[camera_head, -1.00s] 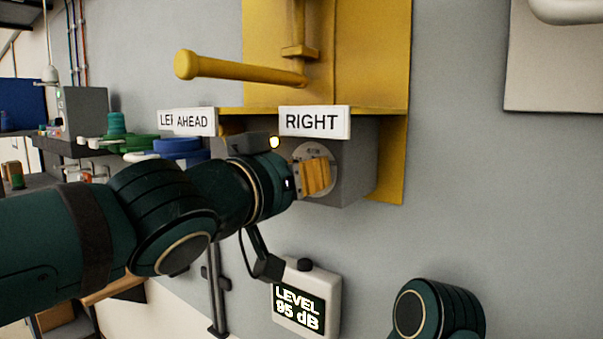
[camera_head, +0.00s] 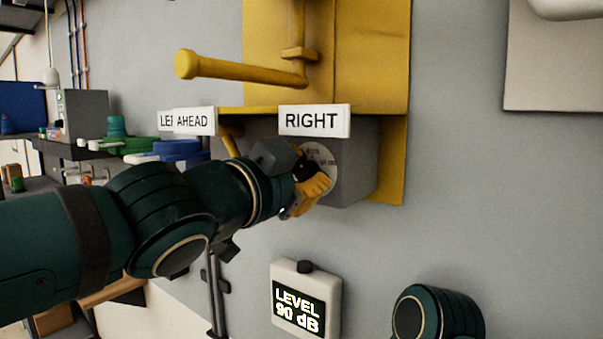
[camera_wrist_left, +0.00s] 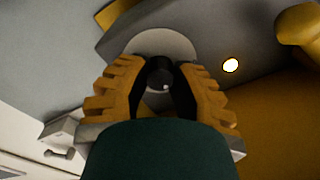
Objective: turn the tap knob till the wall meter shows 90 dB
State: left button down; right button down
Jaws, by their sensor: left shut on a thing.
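The wall meter (camera_head: 306,299) reads "LEVEL 90 dB" in the head view. My left gripper (camera_head: 312,188) is at the front face of the grey box (camera_head: 355,165) under the "RIGHT" sign (camera_head: 314,121). In the left wrist view its two yellow ribbed fingers (camera_wrist_left: 161,85) are shut on a dark knob (camera_wrist_left: 160,71), in front of a pale round dial plate (camera_wrist_left: 178,42). In the head view the fingers hide the knob and part of the dial plate (camera_head: 325,160). My right gripper is out of view; only a dark link of mine shows at the lower right.
A yellow bracket (camera_head: 370,60) with a yellow horizontal bar (camera_head: 240,70) stands above the box. An "AHEAD" sign (camera_head: 193,121) hangs to the left. Blue and green round items (camera_head: 178,148) lie on a shelf behind my arm.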

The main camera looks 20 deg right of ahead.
pick_arm(q)
jog(key=shift+m, duration=0.6)
jog(key=c, duration=0.7)
grip_release()
jog(key=shift+c, duration=0.2)
jog(key=shift+a, duration=0.1)
jog(key=v, duration=1.2)
jog(key=shift+f, duration=0.2)
